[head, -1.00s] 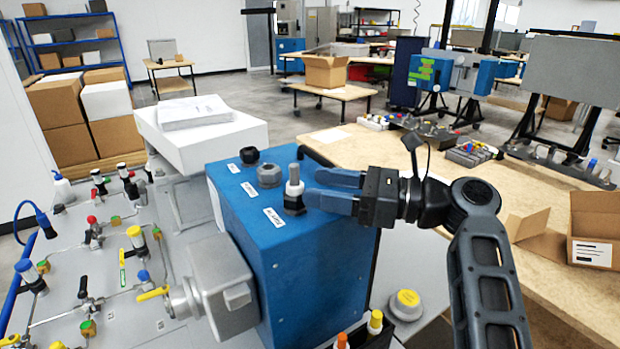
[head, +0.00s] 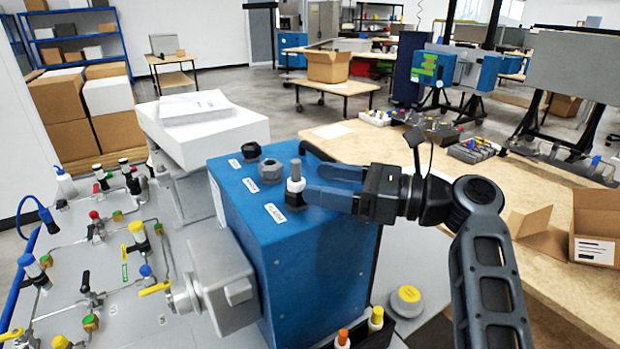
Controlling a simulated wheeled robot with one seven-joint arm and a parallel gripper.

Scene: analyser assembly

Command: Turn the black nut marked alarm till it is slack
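The blue box (head: 318,262) has three fittings on top, each with a white label. The front one is a black nut (head: 294,199) with a grey stem (head: 295,174) standing up from it. The label beside it (head: 276,213) seems to read alarm, but the print is tiny. Behind it are a grey hex nut (head: 271,171) and a black nut (head: 251,152). My gripper (head: 312,184) comes in level from the right, its two blue fingers apart. The near fingertip is close to the front nut's right side. I cannot tell whether it touches.
A white block with papers (head: 197,105) stands behind the box. A panel of valves and pipes (head: 110,255) lies at the left. A grey housing (head: 222,285) juts from the box's left side. A yellow-capped knob (head: 407,300) sits at the front right. A wooden table (head: 450,185) extends right.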

